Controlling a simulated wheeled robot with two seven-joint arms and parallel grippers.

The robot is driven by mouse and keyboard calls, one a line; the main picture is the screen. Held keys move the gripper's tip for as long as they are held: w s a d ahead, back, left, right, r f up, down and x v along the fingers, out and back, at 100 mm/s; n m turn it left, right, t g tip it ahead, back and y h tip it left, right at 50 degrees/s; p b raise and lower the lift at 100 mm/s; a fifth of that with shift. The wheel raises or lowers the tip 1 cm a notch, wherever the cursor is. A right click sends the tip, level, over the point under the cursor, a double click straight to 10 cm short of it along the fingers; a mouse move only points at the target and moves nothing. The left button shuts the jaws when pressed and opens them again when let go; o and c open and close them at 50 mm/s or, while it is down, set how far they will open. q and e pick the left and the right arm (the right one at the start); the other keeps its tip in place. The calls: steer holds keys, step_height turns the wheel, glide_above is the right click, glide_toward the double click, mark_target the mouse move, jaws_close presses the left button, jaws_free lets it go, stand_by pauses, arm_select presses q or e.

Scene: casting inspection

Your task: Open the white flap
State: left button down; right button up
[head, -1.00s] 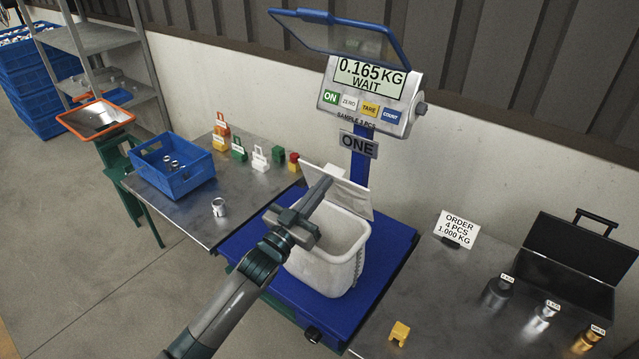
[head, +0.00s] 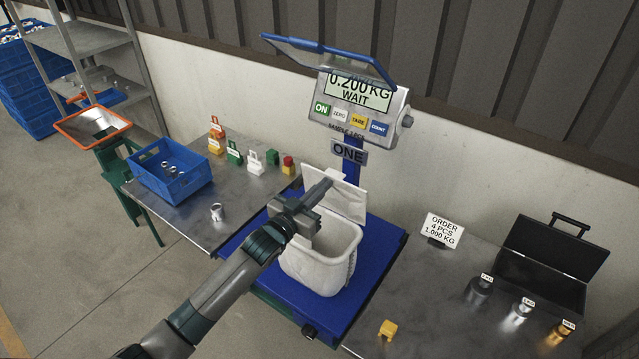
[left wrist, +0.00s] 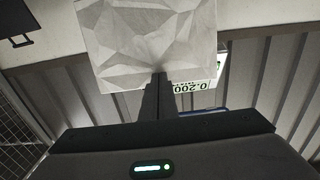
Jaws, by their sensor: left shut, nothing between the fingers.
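A white bin (head: 318,272) stands on the blue scale platform. Its white flap (head: 349,204) is raised at the back edge and leans upward, so the bin's mouth is uncovered. My left gripper (head: 326,186) is shut and empty, its fingertips over the bin at the flap's front side. They appear to touch the flap or be very near it. In the left wrist view the flap (left wrist: 150,35) is a pale faceted panel right by the fingertips (left wrist: 157,80). The bin's inside is partly hidden by my arm. My right gripper is not in view.
The scale display (head: 360,91) reads 0.200 KG WAIT, below a raised blue-framed cover (head: 330,58).

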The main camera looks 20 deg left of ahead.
arm_select(q)
steer(key=shift+w+d+r+g+p, duration=0.1)
steer(key=shift+w+d+g+p, duration=0.05)
steer(key=shift+w+g+p, duration=0.35)
steer(key=shift+w+d+r+g+p, duration=0.1)
steer(key=shift+w+g+p, duration=0.15)
steer(key=shift+p, duration=0.3)
arm_select(e)
step_height(320, 180, up, 3)
steer(key=shift+f, duration=0.1)
arm_select(q)
steer(key=shift+y, duration=0.3)
steer(key=shift+f, duration=0.1)
arm_select(e)
steer(key=shift+a, duration=0.1)
